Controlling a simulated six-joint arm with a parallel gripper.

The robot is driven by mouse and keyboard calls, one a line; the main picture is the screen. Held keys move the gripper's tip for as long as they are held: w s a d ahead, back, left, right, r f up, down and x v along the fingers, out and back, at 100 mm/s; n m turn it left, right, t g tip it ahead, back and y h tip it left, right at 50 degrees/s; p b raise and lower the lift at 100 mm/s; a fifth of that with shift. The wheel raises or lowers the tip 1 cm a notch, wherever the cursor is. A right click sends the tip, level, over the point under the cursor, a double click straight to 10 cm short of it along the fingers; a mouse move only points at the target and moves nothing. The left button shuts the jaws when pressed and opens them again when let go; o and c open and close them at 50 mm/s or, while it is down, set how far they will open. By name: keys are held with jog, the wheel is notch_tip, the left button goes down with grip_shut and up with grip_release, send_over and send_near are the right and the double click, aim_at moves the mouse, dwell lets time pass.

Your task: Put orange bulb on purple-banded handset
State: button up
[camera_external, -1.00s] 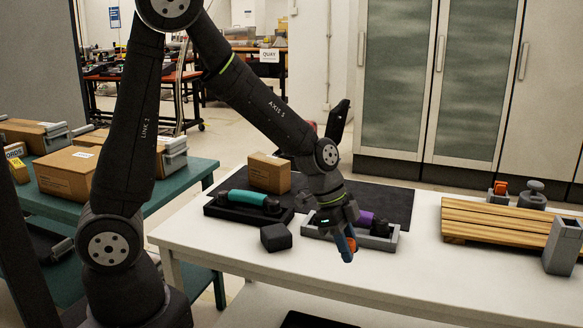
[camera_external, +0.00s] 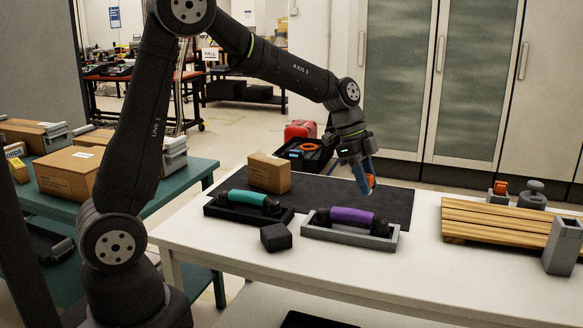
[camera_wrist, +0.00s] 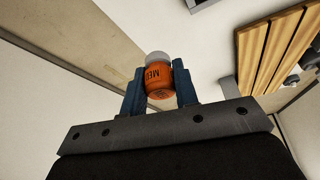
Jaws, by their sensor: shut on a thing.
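The orange bulb (camera_wrist: 159,80), with a pale cap and dark lettering, is between the blue fingers of my gripper (camera_wrist: 160,88) in the wrist view. In the external view the bulb (camera_external: 371,181) shows partly behind a blue finger. My gripper (camera_external: 364,178) is shut on it and holds it in the air, over the far part of the table. The purple-banded handset (camera_external: 352,216) has dark ends and lies in a grey cradle (camera_external: 350,239) on the white table. It is below and slightly left of my gripper, apart from it.
A teal-banded handset (camera_external: 246,197) lies in a black cradle to the left. A black block (camera_external: 276,237) sits in front, a cardboard box (camera_external: 269,172) behind. A dark mat (camera_external: 395,203) covers the back. A wooden pallet (camera_external: 497,218) and grey holder (camera_external: 562,246) stand right. White tabletop is clear in front.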

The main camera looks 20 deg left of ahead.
send_over(357, 212)
jog(key=a, duration=0.1)
jog(key=f, duration=0.6)
jog(key=shift+a+f, duration=0.2)
jog(key=shift+f, duration=2.1)
jog(key=shift+f, duration=0.15)
jog(key=o, duration=0.9)
jog(key=shift+o, duration=0.2)
jog(key=v, duration=1.2)
